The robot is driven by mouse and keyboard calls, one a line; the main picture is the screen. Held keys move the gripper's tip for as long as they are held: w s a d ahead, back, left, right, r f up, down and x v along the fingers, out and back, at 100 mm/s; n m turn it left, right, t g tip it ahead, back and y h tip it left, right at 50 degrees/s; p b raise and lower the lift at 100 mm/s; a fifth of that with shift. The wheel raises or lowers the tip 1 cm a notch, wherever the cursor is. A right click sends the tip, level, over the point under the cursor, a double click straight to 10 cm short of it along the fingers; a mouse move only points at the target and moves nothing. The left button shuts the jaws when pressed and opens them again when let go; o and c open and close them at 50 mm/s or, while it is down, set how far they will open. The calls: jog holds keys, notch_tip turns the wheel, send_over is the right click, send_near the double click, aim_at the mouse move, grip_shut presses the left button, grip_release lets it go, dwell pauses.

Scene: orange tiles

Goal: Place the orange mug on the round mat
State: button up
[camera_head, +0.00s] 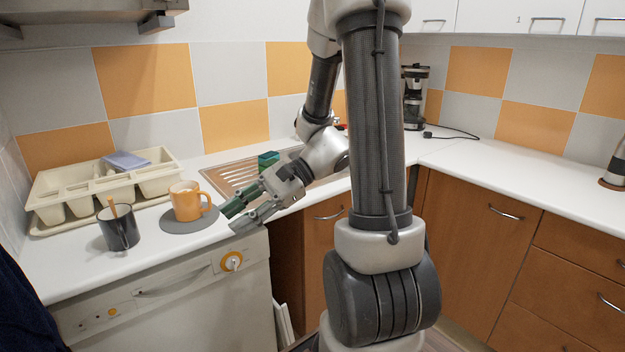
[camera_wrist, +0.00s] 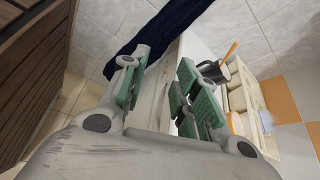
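The orange mug (camera_head: 186,203) stands upright on the grey round mat (camera_head: 190,226), with pale contents at its top and its handle toward the right. The mat's rim shows around the mug's base. My gripper (camera_head: 234,217) is apart from the mug, to its right, near the counter's front edge. Its green-padded fingers are spread with nothing between them. In the wrist view my gripper (camera_wrist: 158,72) also shows open and empty. A bit of the orange mug (camera_wrist: 236,123) shows there beside the right finger, mostly hidden.
A dark mug (camera_head: 119,229) with a wooden utensil stands left of the mat. A green and blue block (camera_head: 268,160) is near the sink drainer (camera_head: 226,180). A coffee maker (camera_head: 414,96) stands in the corner.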

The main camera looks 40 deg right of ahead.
jog(key=s+d+r+n+g+h, duration=0.1)
jog(key=s+d+n+g+h, duration=0.1)
jog(key=s+n+h, duration=0.35)
jog(key=s+d+r+n+t+h, duration=0.4)
jog(key=d+r+n+h, duration=0.3)
jog(key=d+n, duration=0.2)
jog(key=shift+s+d+r, duration=0.35)
jog(key=shift+s+d, duration=0.4)
jog(key=shift+d, duration=0.05)
